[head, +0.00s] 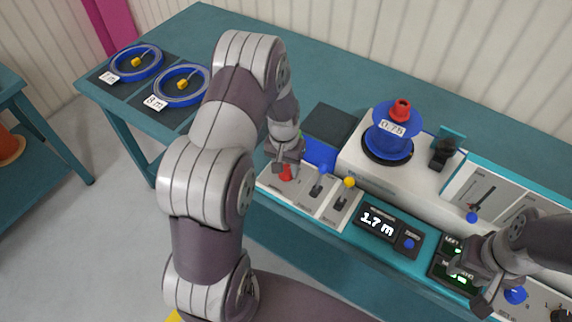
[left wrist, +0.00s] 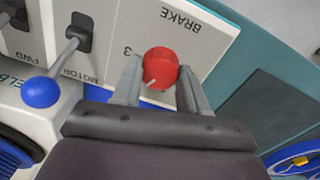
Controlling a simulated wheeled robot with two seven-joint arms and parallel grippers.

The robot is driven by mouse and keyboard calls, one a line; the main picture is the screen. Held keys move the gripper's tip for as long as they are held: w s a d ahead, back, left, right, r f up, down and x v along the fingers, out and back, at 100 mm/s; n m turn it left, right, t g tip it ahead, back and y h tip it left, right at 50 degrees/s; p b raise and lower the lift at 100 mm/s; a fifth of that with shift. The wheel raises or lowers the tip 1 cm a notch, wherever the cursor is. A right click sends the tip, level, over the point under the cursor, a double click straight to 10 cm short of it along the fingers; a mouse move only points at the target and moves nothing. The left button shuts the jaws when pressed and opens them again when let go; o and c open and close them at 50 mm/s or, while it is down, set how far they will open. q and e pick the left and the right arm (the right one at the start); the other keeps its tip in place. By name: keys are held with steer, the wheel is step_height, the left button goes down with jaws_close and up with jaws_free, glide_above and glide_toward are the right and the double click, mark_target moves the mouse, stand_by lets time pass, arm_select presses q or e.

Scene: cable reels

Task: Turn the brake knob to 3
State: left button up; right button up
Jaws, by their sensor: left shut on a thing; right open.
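The red brake knob (left wrist: 161,67) sits on a white panel marked BRAKE, which reads upside down in the left wrist view. A "3" is printed at its left there; other numbers around it are hidden or out of view. A white pointer mark on the knob points toward the lower left in that view, not at the 3. My left gripper (left wrist: 159,84) is shut on the knob, one finger on each side. In the head view the knob (head: 286,173) shows under my left gripper (head: 285,160). My right gripper (head: 468,284) is open over the console's right part.
A blue-tipped lever (head: 325,168) and a yellow-tipped lever (head: 348,183) stand right of the knob. A display (head: 379,221) reads 1.7 m. A blue reel (head: 392,138) stands behind on the white machine. Two cable coils lie on the table's left end.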

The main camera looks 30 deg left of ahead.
mark_target(287, 167)
arm_select(q)
steer(key=m, duration=0.6)
steer(key=shift+w+r, duration=0.1)
steer(key=shift+r, duration=0.05)
steer(key=m, duration=0.6)
steer(key=shift+p, duration=0.4)
steer(key=shift+m, duration=0.4)
steer(key=o, duration=1.1)
steer(key=shift+d, duration=0.1)
steer(key=shift+c, duration=0.2)
step_height(287, 167, up, 13)
steer(key=b, duration=0.1)
steer(key=shift+w+f, duration=0.15)
steer(key=shift+f, duration=0.05)
